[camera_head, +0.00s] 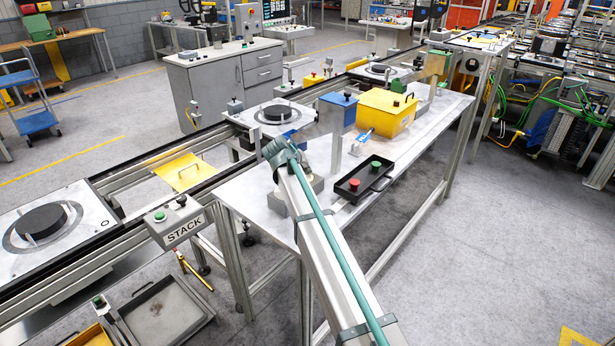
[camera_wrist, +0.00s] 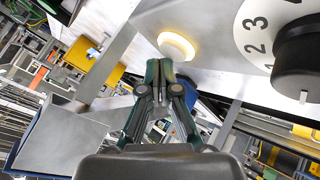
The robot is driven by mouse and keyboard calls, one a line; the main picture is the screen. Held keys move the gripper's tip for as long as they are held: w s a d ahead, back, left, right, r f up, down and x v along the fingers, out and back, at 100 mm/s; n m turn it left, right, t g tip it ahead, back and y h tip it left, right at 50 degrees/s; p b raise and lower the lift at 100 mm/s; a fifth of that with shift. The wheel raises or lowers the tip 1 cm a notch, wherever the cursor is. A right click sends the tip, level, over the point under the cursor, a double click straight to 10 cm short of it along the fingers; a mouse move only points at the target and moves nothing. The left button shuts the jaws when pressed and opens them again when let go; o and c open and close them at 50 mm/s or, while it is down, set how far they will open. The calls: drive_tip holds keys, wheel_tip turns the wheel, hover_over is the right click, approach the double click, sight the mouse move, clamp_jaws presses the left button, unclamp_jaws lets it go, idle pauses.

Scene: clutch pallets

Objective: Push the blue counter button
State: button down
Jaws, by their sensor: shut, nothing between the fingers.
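In the wrist view my gripper (camera_wrist: 160,64) is shut and empty, its fingertips close below a round, pale yellow-white button (camera_wrist: 176,46) on a grey metal face. I cannot tell whether the tips touch it. No button there looks plainly blue, so I cannot tell whether this is the counter button. A black dial knob (camera_wrist: 306,58) beside a white numbered disc (camera_wrist: 254,28) is to its right. In the head view my arm reaches over the station table, and its links hide the gripper and the spot in front of it.
In the head view a blue box (camera_head: 337,114) and a yellow lidded box (camera_head: 387,117) stand on the table (camera_head: 424,133). A black tray (camera_head: 366,186) with red and green buttons lies near its front edge.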

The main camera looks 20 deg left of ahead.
idle(0.4)
drive_tip(key=shift+f+b, duration=0.35)
drive_tip(key=shift+f, duration=0.1)
drive_tip(key=shift+r, duration=0.45)
idle(0.4)
drive_tip(key=shift+r+p, duration=1)
drive_tip(key=shift+r, duration=2)
